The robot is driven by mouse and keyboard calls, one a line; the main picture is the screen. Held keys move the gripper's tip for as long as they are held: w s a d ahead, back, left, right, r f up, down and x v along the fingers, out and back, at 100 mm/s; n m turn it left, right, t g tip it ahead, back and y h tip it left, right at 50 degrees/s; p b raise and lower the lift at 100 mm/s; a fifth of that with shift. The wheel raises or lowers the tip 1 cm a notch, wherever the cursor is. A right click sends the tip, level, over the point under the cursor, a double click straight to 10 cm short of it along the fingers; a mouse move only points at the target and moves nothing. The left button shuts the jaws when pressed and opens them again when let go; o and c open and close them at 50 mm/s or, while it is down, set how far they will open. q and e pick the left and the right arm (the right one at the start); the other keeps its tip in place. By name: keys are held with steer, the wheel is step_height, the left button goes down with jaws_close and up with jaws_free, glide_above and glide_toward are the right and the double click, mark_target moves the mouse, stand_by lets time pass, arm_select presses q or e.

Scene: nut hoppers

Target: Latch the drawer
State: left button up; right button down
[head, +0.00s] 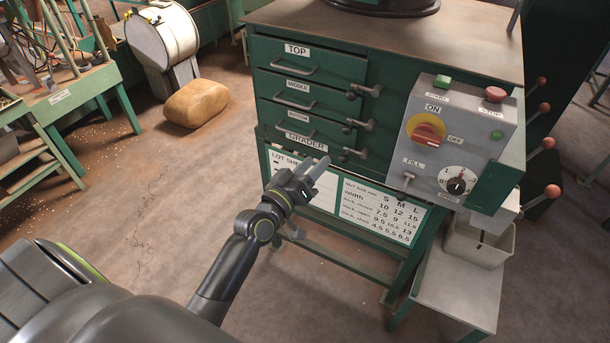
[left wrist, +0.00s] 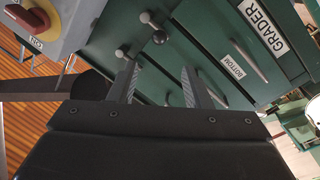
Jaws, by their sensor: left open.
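A green cabinet has stacked drawers labelled TOP (head: 330,64), MIDDLE (head: 325,97) and BOTTOM (head: 325,129), with a GRADER label below. Each front has a bar handle. Metal latch levers with round knobs sit at the right of the drawers: an upper latch (head: 366,91), a middle latch (head: 360,124) and a lower latch (head: 353,154). I cannot tell which drawer stands out. My left gripper (head: 318,171) is open and empty in front of the cabinet, below and left of the lower latch. In the left wrist view the gripper (left wrist: 156,86) points toward latch knobs (left wrist: 147,18). My right gripper is out of view.
A grey control box (head: 458,140) with a yellow-red switch and dial juts out right of the latches. A lot sheet board (head: 350,195) hangs below the drawers. A pale bin (head: 480,243) stands lower right. Open floor lies left, near a tan sack (head: 196,103).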

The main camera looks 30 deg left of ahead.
arm_select(q)
steer(key=shift+s+a+f, duration=0.1)
steer(key=shift+s+a, duration=0.05)
steer(key=shift+s, duration=0.55)
steer(key=shift+s+a, duration=0.1)
steer(key=shift+s, duration=0.55)
steer(key=s+a+f+g+y, duration=0.1)
steer(key=s+a+f+g, duration=0.2)
steer(key=f, duration=0.9)
steer(key=s+f+m+g+y, duration=0.1)
steer(key=s+f+g, duration=0.25)
steer(key=f, duration=0.75)
steer(key=s+a+f+g+y, duration=0.15)
steer(key=s+f, duration=0.25)
steer(key=f, duration=0.8)
steer(key=s+f+m+g, duration=0.1)
steer(key=s+f+g, duration=0.2)
steer(key=s+f, duration=0.3)
steer(key=s+a+f+m+g, duration=0.1)
steer(key=s+f+g, duration=0.2)
steer(key=s, duration=1.3)
steer(key=s+a+f+m+g, duration=0.1)
steer(key=s+f+g, duration=0.2)
steer(key=s+f, duration=0.7)
steer(key=shift+s+y, duration=0.35)
steer(key=shift+s, duration=0.5)
steer(key=shift+f, duration=0.1)
